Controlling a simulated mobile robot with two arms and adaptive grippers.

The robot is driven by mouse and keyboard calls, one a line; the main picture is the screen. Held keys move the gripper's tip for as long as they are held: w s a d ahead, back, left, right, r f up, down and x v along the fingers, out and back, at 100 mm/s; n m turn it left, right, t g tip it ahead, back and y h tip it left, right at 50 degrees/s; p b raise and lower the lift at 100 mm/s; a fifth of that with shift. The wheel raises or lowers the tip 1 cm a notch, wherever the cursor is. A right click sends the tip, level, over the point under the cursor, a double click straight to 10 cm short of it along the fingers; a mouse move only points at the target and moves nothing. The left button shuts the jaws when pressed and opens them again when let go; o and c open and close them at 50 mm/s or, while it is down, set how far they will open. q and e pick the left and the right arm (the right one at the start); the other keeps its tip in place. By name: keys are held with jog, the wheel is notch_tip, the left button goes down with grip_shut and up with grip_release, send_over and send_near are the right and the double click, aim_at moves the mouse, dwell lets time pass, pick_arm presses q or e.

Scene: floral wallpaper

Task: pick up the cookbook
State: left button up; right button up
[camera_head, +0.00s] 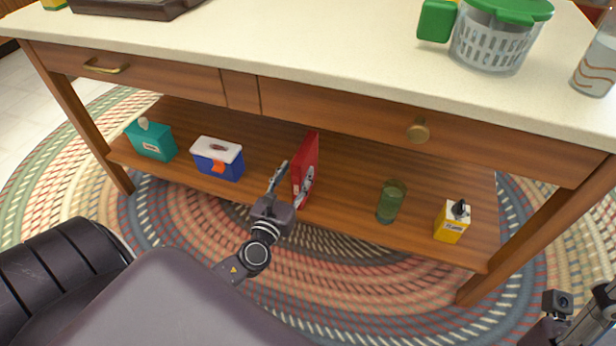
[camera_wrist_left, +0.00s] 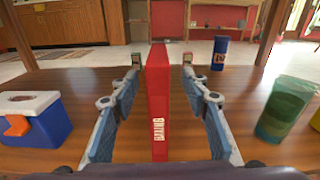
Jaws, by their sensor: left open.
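The red cookbook (camera_head: 305,168) stands upright on the lower shelf of the wooden table, near the middle. In the left wrist view its spine (camera_wrist_left: 158,110) faces me, with white lettering low down. My left gripper (camera_head: 288,180) is at the shelf's front edge by the cookbook. In the left wrist view the open fingers (camera_wrist_left: 161,62) lie on either side of the cookbook, with a gap on each side. Part of my right arm (camera_head: 575,318) shows at the lower right; its fingertips are not clear.
On the shelf stand a teal box (camera_head: 151,141), a blue and white box (camera_head: 218,158), a green glass (camera_head: 391,201) and a yellow carton (camera_head: 453,221). A blue can (camera_wrist_left: 220,53) stands farther back. The tabletop (camera_head: 300,55) and drawers overhang the shelf.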

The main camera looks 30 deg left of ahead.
aim_at(305, 153)
pick_arm(q)
jog(key=shift+w+a+r, duration=0.1)
jog(key=shift+w+r, duration=0.1)
jog(key=shift+w, duration=0.05)
jog(key=b+x, duration=0.1)
jog(key=x, duration=0.6)
jog(key=shift+w+a+f+b, duration=0.15)
jog(key=shift+w+b, duration=0.1)
jog(key=shift+b, duration=0.15)
jog(key=shift+c, duration=0.6)
grip_shut()
